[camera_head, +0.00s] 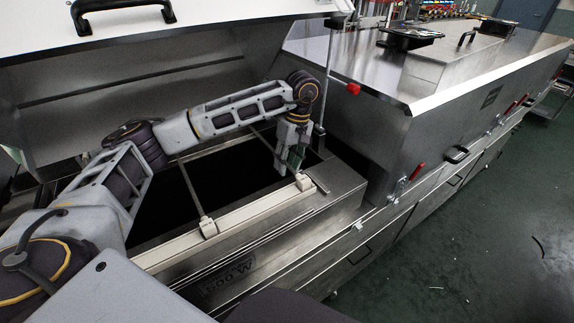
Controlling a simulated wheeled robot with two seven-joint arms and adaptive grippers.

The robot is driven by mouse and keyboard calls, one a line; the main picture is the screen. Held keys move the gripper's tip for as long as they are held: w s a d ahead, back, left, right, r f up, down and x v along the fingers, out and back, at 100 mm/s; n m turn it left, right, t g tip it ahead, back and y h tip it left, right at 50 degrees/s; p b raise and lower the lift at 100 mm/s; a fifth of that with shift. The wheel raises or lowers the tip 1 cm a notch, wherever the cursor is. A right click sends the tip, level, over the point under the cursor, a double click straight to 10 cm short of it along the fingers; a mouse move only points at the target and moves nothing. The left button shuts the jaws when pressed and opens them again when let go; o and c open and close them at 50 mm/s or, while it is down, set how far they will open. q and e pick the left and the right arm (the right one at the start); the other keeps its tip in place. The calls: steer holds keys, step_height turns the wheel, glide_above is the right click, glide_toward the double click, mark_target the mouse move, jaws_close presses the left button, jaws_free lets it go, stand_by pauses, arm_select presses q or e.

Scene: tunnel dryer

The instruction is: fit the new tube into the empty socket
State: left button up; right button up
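My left gripper (288,164) points down over the right end of the dryer's dark opening, just behind a pale end socket (304,182) on the front rail. Its fingers are small and overlap here, so I cannot tell whether they are open or hold anything. A thin tube (190,185) spans the opening further left and ends at another pale socket (208,228). A second thin tube (262,142) runs toward the gripper, which partly hides it. I cannot tell which tube is the new one, or which socket is empty. My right gripper is not in view.
The raised lid (130,100) with a black handle (122,10) stands behind my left arm. A steel housing (375,115) with a red knob (353,89) rises close to the gripper's right. The green floor (470,240) at right is mostly clear.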

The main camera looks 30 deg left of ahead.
arm_select(q)
step_height(320, 180, up, 11)
steer(key=w+d, duration=0.1)
steer(key=shift+w+f, duration=0.15)
steer(key=shift+w, duration=0.25)
stand_by(0.6)
steer(key=shift+f, duration=0.1)
stand_by(1.0)
